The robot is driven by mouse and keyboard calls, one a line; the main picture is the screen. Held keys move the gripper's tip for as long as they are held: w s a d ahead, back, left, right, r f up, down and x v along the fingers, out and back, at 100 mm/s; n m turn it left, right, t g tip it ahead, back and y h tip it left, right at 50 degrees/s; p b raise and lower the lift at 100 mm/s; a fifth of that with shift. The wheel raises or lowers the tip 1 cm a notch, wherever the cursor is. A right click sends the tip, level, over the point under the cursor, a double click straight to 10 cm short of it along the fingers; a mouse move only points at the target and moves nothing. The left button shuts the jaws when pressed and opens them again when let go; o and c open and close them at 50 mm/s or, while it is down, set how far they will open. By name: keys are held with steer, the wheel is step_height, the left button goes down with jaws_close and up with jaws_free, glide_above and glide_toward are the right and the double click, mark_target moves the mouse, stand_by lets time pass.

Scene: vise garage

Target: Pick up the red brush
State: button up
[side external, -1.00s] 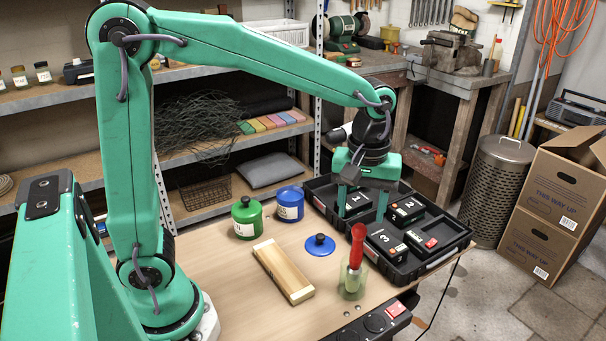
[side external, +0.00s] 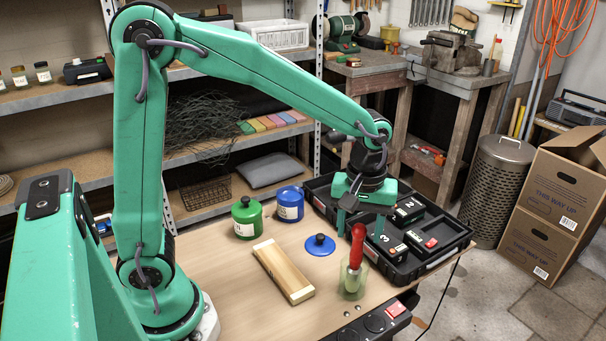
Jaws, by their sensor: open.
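The red brush (side external: 357,247) stands upright, its red handle up, in a clear greenish glass (side external: 352,283) near the front edge of the workbench. My gripper (side external: 360,221) is open, with its two green fingers pointing down. The lower part of the brush is seen only through the glass.
The black tray (side external: 432,266) holds several numbered black boxes. A green can (side external: 246,220), a blue can (side external: 290,207), a blue lid (side external: 320,245) and a wooden block (side external: 283,270) stand left of the glass. A power strip (side external: 375,322) runs along the front edge.

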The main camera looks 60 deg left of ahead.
steer(key=shift+f, duration=1.35)
steer(key=c, duration=1.1)
steer(key=shift+r, duration=0.1)
steer(key=shift+r, duration=4.95)
